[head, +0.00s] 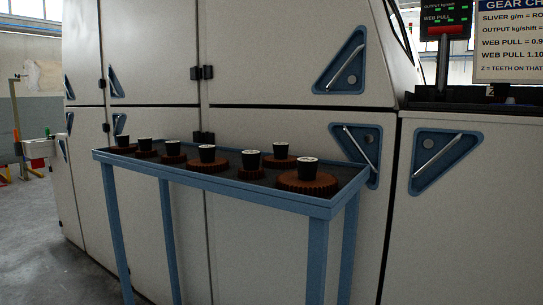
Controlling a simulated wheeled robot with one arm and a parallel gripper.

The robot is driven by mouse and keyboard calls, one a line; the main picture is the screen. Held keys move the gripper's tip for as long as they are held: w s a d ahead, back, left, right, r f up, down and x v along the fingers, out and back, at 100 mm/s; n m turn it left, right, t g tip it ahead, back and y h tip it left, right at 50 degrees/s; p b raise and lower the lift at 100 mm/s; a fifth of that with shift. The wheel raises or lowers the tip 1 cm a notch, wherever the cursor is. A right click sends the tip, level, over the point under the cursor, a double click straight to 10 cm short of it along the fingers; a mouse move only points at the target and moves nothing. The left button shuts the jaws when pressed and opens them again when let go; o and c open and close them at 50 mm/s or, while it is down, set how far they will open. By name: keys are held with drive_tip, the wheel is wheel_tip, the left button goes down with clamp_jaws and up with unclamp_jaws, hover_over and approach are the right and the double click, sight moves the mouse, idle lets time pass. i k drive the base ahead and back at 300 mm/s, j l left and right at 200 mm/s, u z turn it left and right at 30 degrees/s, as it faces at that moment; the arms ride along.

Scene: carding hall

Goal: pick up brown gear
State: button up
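Several brown gears with black hubs stand in a row on a blue-framed table with a dark top (333,201). The largest brown gear (306,184) is at the near right end. Another brown gear (280,163) sits behind it, and a small one (250,174) lies just left of it. A medium brown gear (207,166) is near the middle. Smaller brown gears (172,158), (146,153) and (122,149) run toward the far left end. The gears look upright and apart from the table's edges. My gripper is not in view.
A large white machine cabinet (260,110) with blue triangular handle recesses (342,65) stands right behind the table. A display screen (444,20) and a sign board (508,40) are at the upper right. Grey floor (60,270) is open at the lower left.

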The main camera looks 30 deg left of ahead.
sight(173, 156)
drive_tip(key=j+u, duration=0.1)
drive_tip(key=u, duration=1.8)
